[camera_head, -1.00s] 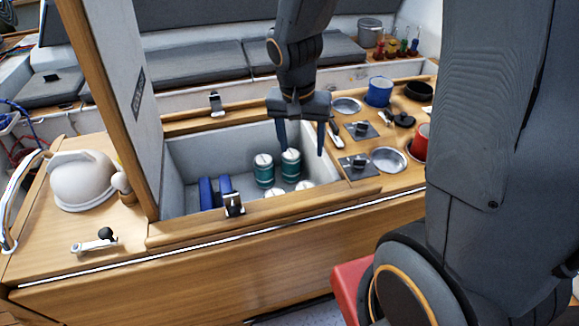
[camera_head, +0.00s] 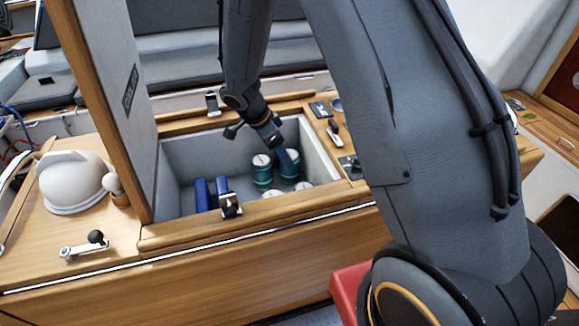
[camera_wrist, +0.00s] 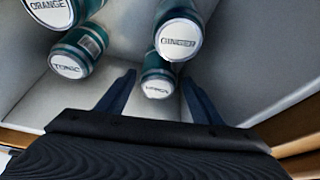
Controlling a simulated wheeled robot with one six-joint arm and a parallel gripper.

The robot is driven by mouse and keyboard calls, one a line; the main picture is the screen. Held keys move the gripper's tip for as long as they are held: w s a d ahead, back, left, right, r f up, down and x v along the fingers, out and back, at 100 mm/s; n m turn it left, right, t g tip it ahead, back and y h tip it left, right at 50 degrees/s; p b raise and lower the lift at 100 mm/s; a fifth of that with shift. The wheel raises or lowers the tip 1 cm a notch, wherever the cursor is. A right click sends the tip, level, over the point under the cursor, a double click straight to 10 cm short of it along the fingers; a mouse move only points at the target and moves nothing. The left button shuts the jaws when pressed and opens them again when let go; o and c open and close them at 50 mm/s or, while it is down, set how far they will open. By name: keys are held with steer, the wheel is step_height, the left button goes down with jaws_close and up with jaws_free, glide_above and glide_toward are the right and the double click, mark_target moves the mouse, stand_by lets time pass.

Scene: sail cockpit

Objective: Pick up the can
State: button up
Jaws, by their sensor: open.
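Several teal cans with white lids stand in the open cool box (camera_head: 185,155). Two at the back are clear in the head view: a left can (camera_head: 262,174) and a right can (camera_head: 290,170). In the wrist view the lids show an ORANGE can (camera_wrist: 50,12), a TONIC can (camera_wrist: 78,52), a GINGER can (camera_wrist: 180,28) and a can with an unreadable lid (camera_wrist: 158,80). My gripper (camera_head: 275,150) is tilted down into the box, open and empty. In the wrist view its fingers (camera_wrist: 158,84) point to either side of the unreadable can; contact cannot be told.
Blue packs (camera_head: 213,193) lie at the box's left end. The raised lid (camera_head: 115,95) stands at the left, with a white domed object (camera_head: 72,182) beyond it. Box walls and the wooden front rim (camera_head: 260,217) surround the cans. My arm hides much of the right counter.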

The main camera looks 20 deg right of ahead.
steer(key=shift+p+x, duration=1.4)
steer(key=shift+x, duration=1.5)
steer(key=shift+d, duration=0.15)
steer(key=shift+c, duration=0.4)
steer(key=shift+r, duration=0.1)
steer(key=c, duration=1)
